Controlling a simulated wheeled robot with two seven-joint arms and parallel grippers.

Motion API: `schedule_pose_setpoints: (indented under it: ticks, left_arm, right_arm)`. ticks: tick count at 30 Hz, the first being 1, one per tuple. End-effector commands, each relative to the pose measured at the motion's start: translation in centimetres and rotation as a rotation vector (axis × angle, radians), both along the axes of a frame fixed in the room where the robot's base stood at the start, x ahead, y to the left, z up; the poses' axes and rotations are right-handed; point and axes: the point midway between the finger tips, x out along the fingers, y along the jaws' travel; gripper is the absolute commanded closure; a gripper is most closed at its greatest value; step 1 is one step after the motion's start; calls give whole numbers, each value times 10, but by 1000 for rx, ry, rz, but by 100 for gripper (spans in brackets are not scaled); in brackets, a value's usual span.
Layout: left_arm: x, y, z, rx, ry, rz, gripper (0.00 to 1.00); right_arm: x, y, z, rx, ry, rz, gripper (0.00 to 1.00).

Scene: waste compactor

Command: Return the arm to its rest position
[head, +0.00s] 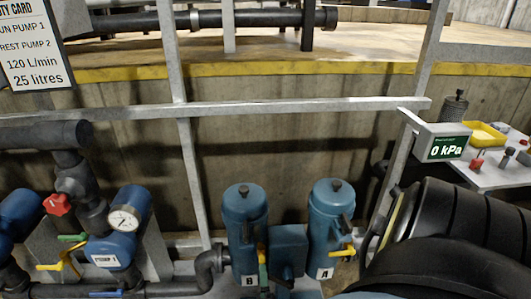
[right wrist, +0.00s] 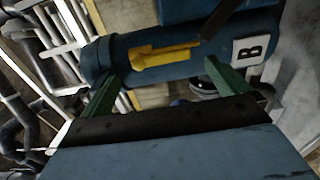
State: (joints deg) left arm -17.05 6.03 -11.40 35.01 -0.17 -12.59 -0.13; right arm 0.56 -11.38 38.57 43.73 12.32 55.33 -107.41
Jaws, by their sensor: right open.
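My right gripper (right wrist: 160,72) is open in the right wrist view, with its two green fingers apart. Beyond them is a blue canister (right wrist: 118,58) with a yellow lever (right wrist: 165,60) and a white "B" label (right wrist: 249,51). The lever appears between the fingers in the picture; I cannot tell whether anything touches. In the head view the "B" canister (head: 243,218) stands left of the "A" canister (head: 330,215). A dark ribbed arm of mine fills the lower right of the head view. My left gripper is not in view.
Metal railing (head: 280,106) crosses before a concrete wall. Left are a pressure gauge (head: 123,218), a red valve handle (head: 57,204) and blue pump bodies. Right are a "0 kPa" display (head: 446,149) and a white table (head: 490,175) with a yellow tray (head: 484,133).

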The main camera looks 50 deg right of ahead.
Motion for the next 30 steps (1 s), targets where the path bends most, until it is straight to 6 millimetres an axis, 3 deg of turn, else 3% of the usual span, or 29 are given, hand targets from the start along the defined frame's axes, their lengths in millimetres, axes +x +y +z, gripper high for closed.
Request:
schedule_pose_setpoints:
  ticks: [18,20,25,28,30]
  left_arm:
    - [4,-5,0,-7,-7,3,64]
    - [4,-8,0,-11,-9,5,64]
    - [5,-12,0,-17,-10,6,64]
    - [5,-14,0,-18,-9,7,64]
    - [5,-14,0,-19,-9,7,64]
  right_arm:
    - [1,2,-3,21,-3,20,0]
    - [4,10,-15,96,-11,77,0]
    - [1,53,-71,475,12,267,0]
    - [-21,84,-110,733,82,316,0]
    - [-45,104,-137,905,152,307,0]
